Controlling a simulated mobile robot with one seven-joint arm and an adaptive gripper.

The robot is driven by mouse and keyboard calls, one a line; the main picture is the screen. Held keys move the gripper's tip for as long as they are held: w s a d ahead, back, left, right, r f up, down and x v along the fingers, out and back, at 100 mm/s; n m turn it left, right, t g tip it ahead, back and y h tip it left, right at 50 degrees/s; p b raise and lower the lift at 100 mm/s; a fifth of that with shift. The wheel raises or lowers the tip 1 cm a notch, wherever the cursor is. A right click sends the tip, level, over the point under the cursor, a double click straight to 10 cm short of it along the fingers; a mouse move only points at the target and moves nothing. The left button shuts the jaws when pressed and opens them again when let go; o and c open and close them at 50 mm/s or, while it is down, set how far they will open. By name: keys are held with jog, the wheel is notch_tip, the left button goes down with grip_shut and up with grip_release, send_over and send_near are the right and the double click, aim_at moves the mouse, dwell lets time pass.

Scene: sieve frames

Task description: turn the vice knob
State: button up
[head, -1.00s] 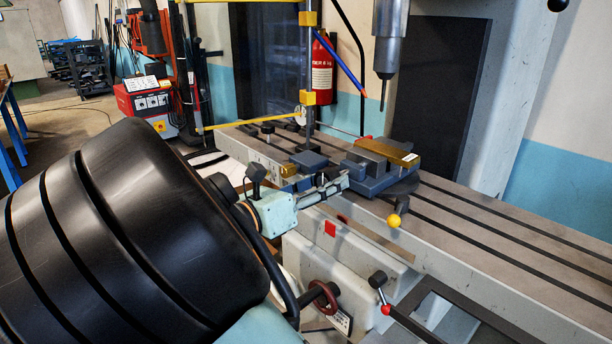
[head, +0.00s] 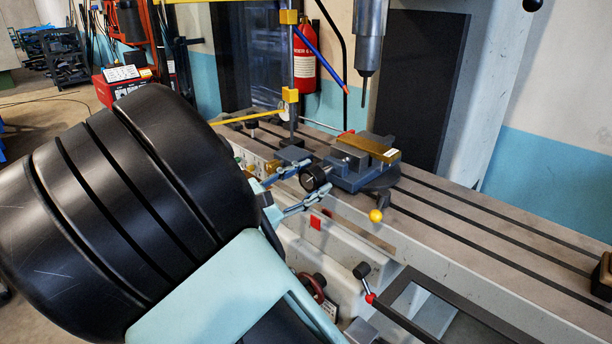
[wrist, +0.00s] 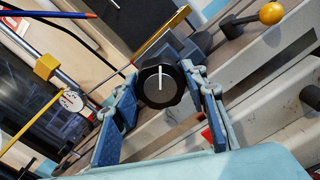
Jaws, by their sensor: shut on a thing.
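The vice knob (head: 308,180) is a round black knob on the near-left end of the blue-grey vice (head: 352,178). In the wrist view the knob (wrist: 158,86) faces me, with a white line pointing nearly straight up. My gripper (head: 312,182) reaches it from the left, one finger on each side. In the wrist view the blue-padded fingers of my gripper (wrist: 162,80) flank the knob and are shut on it. The knob's front face is clear; the contact at its sides is partly hidden.
The vice stands on a slotted machine table (head: 470,215). A yellow ball handle (head: 376,216) sticks out just right of my gripper. A spindle (head: 368,40) hangs above the vice, and a yellow-jointed post (head: 291,70) stands behind. The table's right side is mostly clear.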

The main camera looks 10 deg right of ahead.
jog(key=m, duration=0.2)
jog(key=m+b, duration=0.1)
jog(key=m, duration=0.1)
jog(key=shift+f+m, duration=0.2)
jog(key=shift+m, duration=0.1)
jog(key=m+b, duration=0.3)
jog(key=shift+f+m, duration=0.1)
jog(key=shift+m, duration=0.3)
jog(key=m+b, duration=0.3)
jog(key=shift+f+m+b, duration=0.1)
jog(key=shift+m+b, duration=0.2)
jog(key=shift+b, duration=0.05)
jog(key=m+b, duration=0.4)
jog(key=b, duration=0.1)
jog(key=shift+m+b, duration=0.3)
jog(key=shift+b, duration=0.05)
jog(key=m+b, duration=0.1)
jog(key=m, duration=0.1)
jog(key=shift+m+b, duration=0.3)
jog(key=shift+b, duration=0.05)
jog(key=m, duration=0.2)
jog(key=shift+r+m, duration=0.3)
jog(key=shift+m, duration=0.1)
jog(key=m, duration=0.6)
jog(key=shift+m, duration=0.3)
